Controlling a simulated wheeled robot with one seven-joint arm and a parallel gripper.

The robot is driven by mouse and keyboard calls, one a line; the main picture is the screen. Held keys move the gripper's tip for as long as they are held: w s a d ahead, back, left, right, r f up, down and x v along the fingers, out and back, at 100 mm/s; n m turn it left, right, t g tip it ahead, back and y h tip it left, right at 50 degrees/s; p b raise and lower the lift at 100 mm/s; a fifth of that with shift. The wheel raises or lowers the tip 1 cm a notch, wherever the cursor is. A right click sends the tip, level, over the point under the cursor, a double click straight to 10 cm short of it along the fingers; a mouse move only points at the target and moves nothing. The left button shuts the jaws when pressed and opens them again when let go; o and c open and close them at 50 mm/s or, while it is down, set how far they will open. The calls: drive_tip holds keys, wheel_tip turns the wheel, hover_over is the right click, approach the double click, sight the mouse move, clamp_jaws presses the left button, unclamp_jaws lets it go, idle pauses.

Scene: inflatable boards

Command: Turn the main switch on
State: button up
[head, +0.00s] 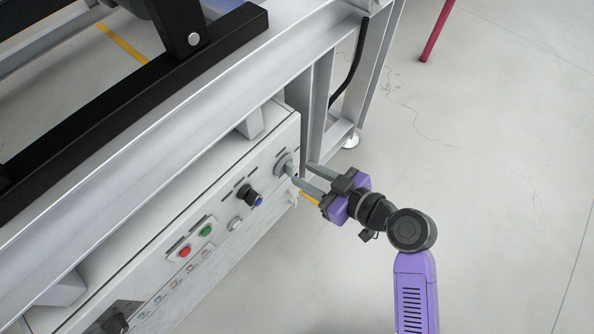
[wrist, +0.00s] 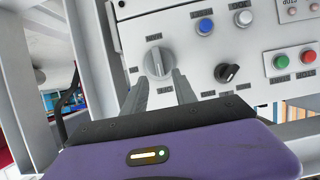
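A large grey rotary switch (head: 284,163) sits near the right end of the panel front. In the wrist view this grey switch (wrist: 157,62) shows a round base with its grip bar close to upright; its labels are too small to read. My gripper (head: 301,173) is open, its two grey fingers pointing at the panel by the switch. In the wrist view my gripper (wrist: 159,77) has its fingertips at the lower left and lower right of the switch, with nothing held. I cannot tell whether either finger touches it.
The light grey control panel (head: 225,165) also carries a smaller black rotary knob (wrist: 228,72), a blue button (wrist: 205,26), a white button (wrist: 243,18), a green button (wrist: 281,62) and a red button (wrist: 308,56). A metal frame leg (head: 322,105) stands close to my gripper.

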sight(293, 169)
drive_tip(key=shift+b+x, duration=0.4)
drive_tip(key=shift+x, duration=1.6)
clamp_jaws()
